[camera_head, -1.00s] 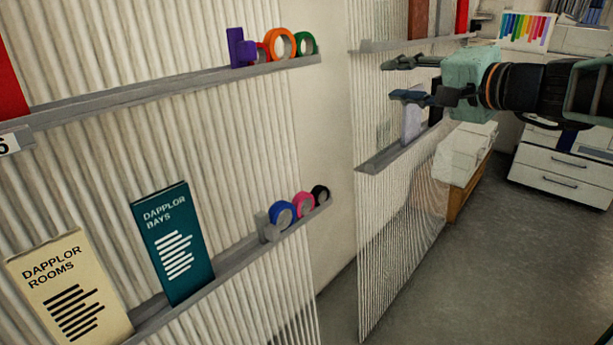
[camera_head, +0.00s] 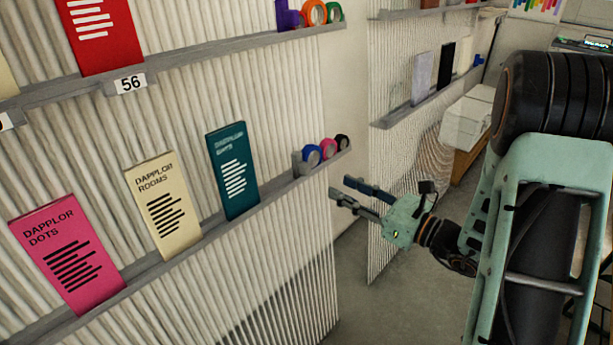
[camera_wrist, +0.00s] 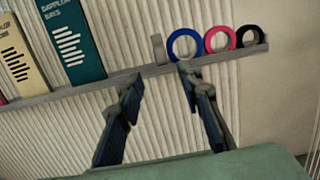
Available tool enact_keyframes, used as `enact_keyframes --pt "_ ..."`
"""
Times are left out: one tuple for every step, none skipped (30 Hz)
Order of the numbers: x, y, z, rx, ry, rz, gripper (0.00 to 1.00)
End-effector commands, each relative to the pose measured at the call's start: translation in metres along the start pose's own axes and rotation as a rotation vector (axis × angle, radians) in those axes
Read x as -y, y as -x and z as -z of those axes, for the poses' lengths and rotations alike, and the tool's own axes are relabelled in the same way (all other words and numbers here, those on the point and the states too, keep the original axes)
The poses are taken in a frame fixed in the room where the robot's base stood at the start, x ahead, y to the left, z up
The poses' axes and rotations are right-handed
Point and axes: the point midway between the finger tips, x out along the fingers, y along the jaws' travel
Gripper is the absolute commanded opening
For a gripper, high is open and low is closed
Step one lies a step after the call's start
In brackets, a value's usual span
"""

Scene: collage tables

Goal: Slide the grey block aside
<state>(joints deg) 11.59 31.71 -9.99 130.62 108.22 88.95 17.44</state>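The grey block (camera_head: 299,163) is small and stands upright on the lower shelf, just left of a blue ring (camera_head: 311,155). In the wrist view the block (camera_wrist: 157,48) is between the teal book and the blue ring (camera_wrist: 184,45), and seems to touch or nearly touch the ring. My gripper (camera_head: 340,187) is open and empty, right of the block and out from the shelf end. In the wrist view my gripper (camera_wrist: 159,77) has its two fingertips apart, below the shelf edge in the picture, with the block above the gap between them.
The lower shelf (camera_wrist: 75,92) also holds a pink ring (camera_wrist: 220,39), a black ring (camera_wrist: 250,36) and a teal book (camera_head: 233,172). A cream book (camera_head: 163,205) and a pink book (camera_head: 67,255) stand further left. An upper shelf (camera_head: 215,57) runs above.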

Motion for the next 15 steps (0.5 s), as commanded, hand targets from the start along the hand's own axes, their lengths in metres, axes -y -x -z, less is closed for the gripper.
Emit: enact_keyframes --pt "-0.001 -0.001 0.001 0.006 -0.020 0.003 0.33" --pt "-0.001 -0.003 0.002 0.009 -0.026 0.004 0.33" --pt "-0.001 -0.007 0.002 0.010 -0.030 0.003 0.33" --pt "-0.001 -0.010 0.002 0.011 -0.030 0.002 0.33" --pt "-0.001 -0.015 0.002 0.011 -0.029 0.001 0.33" --pt "-0.002 -0.021 0.002 0.010 -0.027 0.000 0.33" --pt "-0.002 -0.027 0.002 0.009 -0.026 0.000 0.33" --pt "-0.002 -0.033 0.002 0.010 -0.026 0.000 0.33" --pt "-0.002 -0.041 0.002 0.009 -0.025 -0.001 0.33" --pt "-0.002 -0.047 0.002 0.009 -0.024 0.000 0.33" --pt "-0.002 -0.053 0.002 0.009 -0.025 -0.001 0.33" --pt "-0.002 -0.060 0.002 0.009 -0.025 -0.001 0.33" --pt "-0.002 -0.066 0.002 0.009 -0.024 -0.001 0.33" --pt "-0.002 -0.072 0.002 0.008 -0.023 -0.001 0.33" --pt "-0.002 -0.078 0.001 0.009 -0.024 0.000 0.33"
